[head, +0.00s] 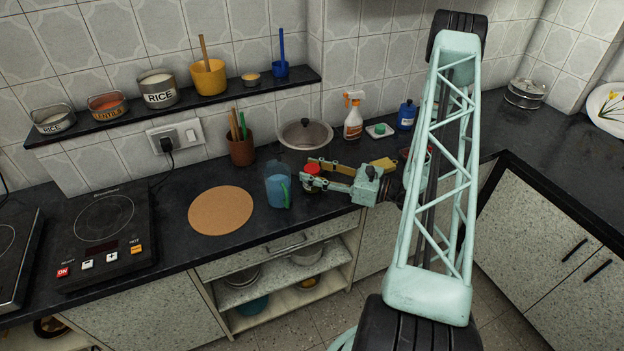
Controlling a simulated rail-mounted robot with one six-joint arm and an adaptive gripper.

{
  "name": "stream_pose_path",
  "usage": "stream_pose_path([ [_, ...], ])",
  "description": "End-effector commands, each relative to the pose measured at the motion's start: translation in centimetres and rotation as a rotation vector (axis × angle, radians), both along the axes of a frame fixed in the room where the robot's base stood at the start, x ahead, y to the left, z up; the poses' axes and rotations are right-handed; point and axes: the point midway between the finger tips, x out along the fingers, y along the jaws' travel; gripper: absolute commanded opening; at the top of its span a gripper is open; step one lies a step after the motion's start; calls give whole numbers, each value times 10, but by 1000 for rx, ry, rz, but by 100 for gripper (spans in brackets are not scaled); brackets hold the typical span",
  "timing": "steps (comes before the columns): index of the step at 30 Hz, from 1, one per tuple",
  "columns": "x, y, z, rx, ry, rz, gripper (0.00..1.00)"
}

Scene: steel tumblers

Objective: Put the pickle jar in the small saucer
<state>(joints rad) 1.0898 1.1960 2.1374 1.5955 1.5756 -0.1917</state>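The pickle jar (312,170), with a red lid and dark body, stands on the black counter near its front edge, right of the blue jug. My gripper (309,172) reaches in from the right, with one finger on the far side of the jar and one on the near side. The fingers are apart by about the jar's width; I cannot tell if they touch it. They hide part of the jar. A small whitish dish (371,132) holding a green piece lies at the back by the wall; I cannot tell if this is the small saucer.
A blue jug (277,186) with a green handle stands close left of the jar. A cork mat (220,210) lies left, bare. My arm hides the counter's right middle.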

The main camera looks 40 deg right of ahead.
Motion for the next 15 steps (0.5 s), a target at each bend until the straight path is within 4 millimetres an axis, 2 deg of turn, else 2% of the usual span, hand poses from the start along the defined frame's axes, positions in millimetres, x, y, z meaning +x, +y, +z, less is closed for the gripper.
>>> stream_pose_path([
  [1,0,0,0,0,0,0,33],
  [8,0,0,0,0,-1,0,13],
  [15,0,0,1,0,0,0,13],
])
